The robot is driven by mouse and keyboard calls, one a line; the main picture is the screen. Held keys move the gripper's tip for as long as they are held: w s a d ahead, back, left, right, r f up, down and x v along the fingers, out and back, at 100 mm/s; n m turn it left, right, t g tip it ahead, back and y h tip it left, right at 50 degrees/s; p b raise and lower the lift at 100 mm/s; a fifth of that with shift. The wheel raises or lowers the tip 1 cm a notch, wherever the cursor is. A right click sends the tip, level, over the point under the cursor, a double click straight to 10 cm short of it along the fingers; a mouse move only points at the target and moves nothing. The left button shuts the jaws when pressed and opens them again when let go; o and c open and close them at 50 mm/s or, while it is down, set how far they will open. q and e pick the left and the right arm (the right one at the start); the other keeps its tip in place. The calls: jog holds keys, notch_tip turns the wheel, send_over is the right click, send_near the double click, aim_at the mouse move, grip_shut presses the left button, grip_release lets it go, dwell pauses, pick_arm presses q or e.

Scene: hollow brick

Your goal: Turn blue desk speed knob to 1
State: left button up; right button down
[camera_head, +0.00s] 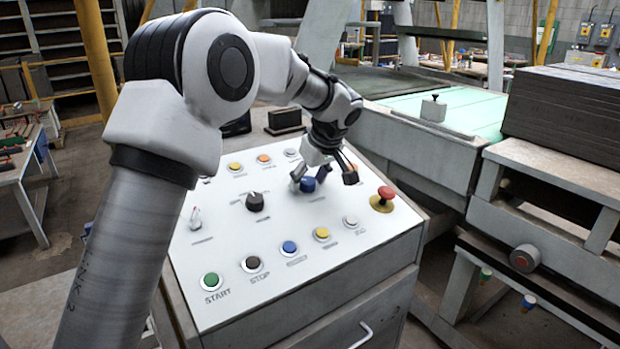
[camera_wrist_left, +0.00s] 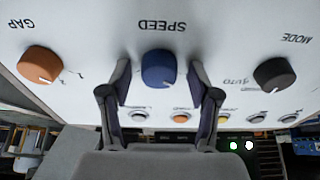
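The blue speed knob (camera_head: 308,184) stands on the sloped white control panel (camera_head: 290,222), under the word SPEED, which reads upside down in the left wrist view. There the blue knob (camera_wrist_left: 158,68) sits between the two fingers of my left gripper (camera_wrist_left: 161,78). The fingers are spread, with a visible gap on each side of the knob. In the head view my left gripper (camera_head: 325,178) reaches down over the knob from behind. The knob's pointer and scale cannot be read clearly. My right gripper is not in view.
A black mode knob (camera_wrist_left: 275,73) and an orange gap knob (camera_wrist_left: 40,64) flank the speed knob. A red emergency button (camera_head: 384,194) is at the panel's right edge. Green start (camera_head: 211,281) and several other buttons line the near edge. Stacked dark slabs (camera_head: 565,112) stand right.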

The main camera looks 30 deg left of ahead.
pick_arm(q)
jog(key=shift+w+a, duration=0.1)
jog(key=v, duration=1.2)
